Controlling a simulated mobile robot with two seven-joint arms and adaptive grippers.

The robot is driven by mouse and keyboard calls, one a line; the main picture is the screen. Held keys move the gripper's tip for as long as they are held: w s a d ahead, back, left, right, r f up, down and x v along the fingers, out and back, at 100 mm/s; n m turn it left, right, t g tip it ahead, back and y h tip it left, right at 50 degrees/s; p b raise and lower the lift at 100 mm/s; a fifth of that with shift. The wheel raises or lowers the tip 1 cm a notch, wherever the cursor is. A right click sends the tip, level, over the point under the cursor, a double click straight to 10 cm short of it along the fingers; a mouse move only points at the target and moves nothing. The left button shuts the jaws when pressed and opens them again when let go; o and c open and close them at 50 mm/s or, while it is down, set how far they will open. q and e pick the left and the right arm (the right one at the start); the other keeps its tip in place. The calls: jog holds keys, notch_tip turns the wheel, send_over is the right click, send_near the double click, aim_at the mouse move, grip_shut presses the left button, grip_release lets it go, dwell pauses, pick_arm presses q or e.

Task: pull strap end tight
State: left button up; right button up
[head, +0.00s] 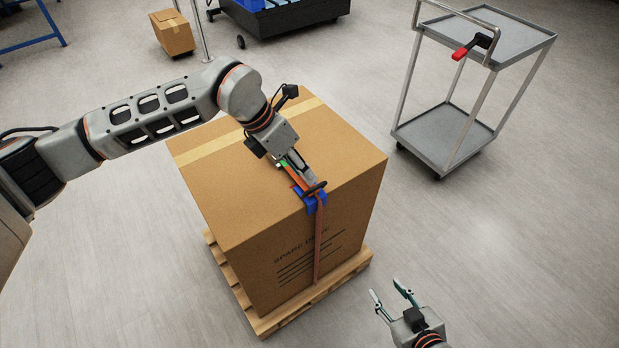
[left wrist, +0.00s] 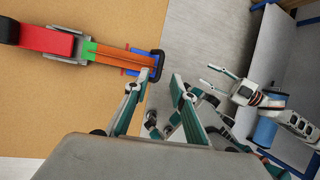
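A large cardboard box (head: 230,210) has an orange strap running over its top edge and down its front face (head: 318,250). The strap passes over a blue corner piece (head: 312,207). In the left wrist view the strap (left wrist: 110,55) runs from a ratchet with red and green parts (left wrist: 45,42) to a dark loop (left wrist: 157,65) at the box edge. My left gripper (left wrist: 156,86) is open, its fingertips apart beside the loop, with nothing seen between them. It partly hides the ratchet in the head view. My right gripper (head: 391,289) is open and empty, right of the pallet.
The box stands on a wooden pallet (head: 270,326). A grey trolley (head: 440,135) with a red-and-black tool (head: 468,48) at its top stands at the right. A small carton (head: 174,36) and a dark wheeled platform (head: 285,20) are at the back.

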pick_arm(q)
jog(key=v, duration=0.6)
jog(key=shift+r, duration=0.35)
jog(key=shift+s, duration=0.1)
